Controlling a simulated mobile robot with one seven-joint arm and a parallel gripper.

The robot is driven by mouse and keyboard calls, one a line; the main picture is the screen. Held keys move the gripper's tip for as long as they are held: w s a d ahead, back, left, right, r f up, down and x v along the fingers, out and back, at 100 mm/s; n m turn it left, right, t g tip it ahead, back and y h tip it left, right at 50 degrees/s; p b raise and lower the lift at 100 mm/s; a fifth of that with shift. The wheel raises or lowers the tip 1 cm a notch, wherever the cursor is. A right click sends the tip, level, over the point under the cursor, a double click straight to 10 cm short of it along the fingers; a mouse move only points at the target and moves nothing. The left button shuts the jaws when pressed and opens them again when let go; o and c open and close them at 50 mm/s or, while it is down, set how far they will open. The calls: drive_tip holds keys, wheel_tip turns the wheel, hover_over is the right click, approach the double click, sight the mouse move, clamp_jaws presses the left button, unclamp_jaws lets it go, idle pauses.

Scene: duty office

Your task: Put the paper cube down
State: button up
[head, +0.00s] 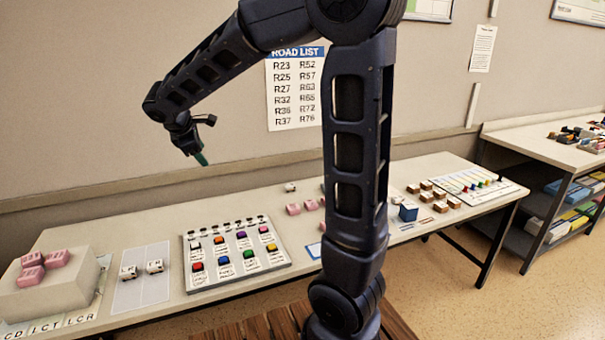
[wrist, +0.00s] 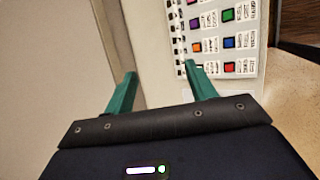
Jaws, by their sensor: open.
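My gripper (head: 201,158) is raised above the back of the long table, near the wall, with its green fingers pointing down. In the wrist view its two fingers (wrist: 160,74) stand apart with nothing between them. Small white cubes with dark marks lie on the table: one (head: 128,272) and another (head: 154,266) sit side by side on a grey mat (head: 142,292). I cannot tell which, if any, is the paper cube. All are well apart from my gripper.
A board with coloured buttons (head: 188,246) lies mid-table; it also shows in the wrist view (wrist: 211,72). Pink blocks (head: 57,259) rest on a pale box (head: 52,297) at left. Brown blocks (head: 440,207) and a blue box (head: 408,212) lie at right. My arm hides part of the table.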

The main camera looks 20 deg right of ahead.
drive_tip(key=s+d+r+m+g+y, duration=0.1)
drive_tip(key=s+d+m, duration=0.45)
drive_tip(key=d, duration=0.25)
drive_tip(key=s+d+r+m+g+y, duration=0.1)
drive_tip(key=s+d+m, duration=0.4)
drive_tip(key=d, duration=0.4)
drive_tip(key=s+d+f+m+y, duration=0.1)
drive_tip(key=s+d+m, duration=0.2)
drive_tip(key=s, duration=0.3)
drive_tip(key=s+d+f+m+t+y, duration=0.1)
drive_tip(key=s+d+f+m, duration=0.1)
drive_tip(key=s, duration=0.5)
drive_tip(key=shift+s+d+m, duration=0.15)
drive_tip(key=shift+d+m, duration=0.65)
drive_tip(key=shift+m, duration=0.15)
drive_tip(key=shift+o, duration=0.4)
